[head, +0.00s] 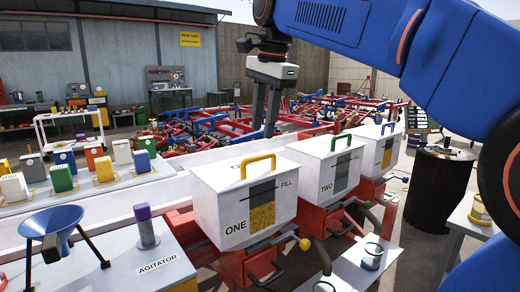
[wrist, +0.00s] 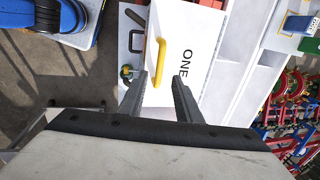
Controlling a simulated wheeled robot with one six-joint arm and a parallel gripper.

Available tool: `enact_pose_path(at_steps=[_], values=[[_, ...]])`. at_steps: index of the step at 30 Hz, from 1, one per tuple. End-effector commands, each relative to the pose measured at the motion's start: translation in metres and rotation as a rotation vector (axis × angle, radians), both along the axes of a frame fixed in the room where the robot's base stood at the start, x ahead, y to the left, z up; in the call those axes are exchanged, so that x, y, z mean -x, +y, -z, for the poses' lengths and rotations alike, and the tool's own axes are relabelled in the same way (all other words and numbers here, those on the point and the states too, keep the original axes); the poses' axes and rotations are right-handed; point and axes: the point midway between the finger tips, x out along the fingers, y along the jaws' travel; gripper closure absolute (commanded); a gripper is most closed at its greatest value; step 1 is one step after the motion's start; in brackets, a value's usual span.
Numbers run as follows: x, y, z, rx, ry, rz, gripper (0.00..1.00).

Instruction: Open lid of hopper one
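Hopper one is a white box (head: 232,211) marked ONE and FILL, with a window showing yellow material low down. Its lid (head: 222,174) looks closed and carries a yellow arched handle (head: 258,157). My gripper (head: 264,132) points down above and behind the handle in the head view, apart from it. In the wrist view my gripper (wrist: 160,77) is open and empty. The yellow handle (wrist: 159,50) lies ahead of the fingertips, its near end close to the gap between them. The ONE lettering (wrist: 187,63) shows to the right of the handle.
Hopper two (head: 325,170), with a green handle, and a third hopper (head: 382,153), with a blue handle, stand to the right. An agitator bench (head: 170,265) with a blue funnel (head: 50,221) is front left. A dark drum (head: 438,190) stands at right.

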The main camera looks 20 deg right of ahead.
Motion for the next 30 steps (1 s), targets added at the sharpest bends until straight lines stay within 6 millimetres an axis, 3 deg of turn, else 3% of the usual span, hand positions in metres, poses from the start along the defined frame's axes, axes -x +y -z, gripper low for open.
enact_pose_path(at_steps=[6, 12, 26, 30], values=[[-0.006, 0.002, 0.038, 0.0, 0.003, 0.0, 0.69], [-0.011, 0.004, 0.062, 0.0, 0.001, -0.001, 0.69], [-0.013, 0.004, 0.073, 0.0, 0.0, -0.001, 0.69], [-0.013, 0.004, 0.072, 0.0, 0.0, 0.0, 0.98]])
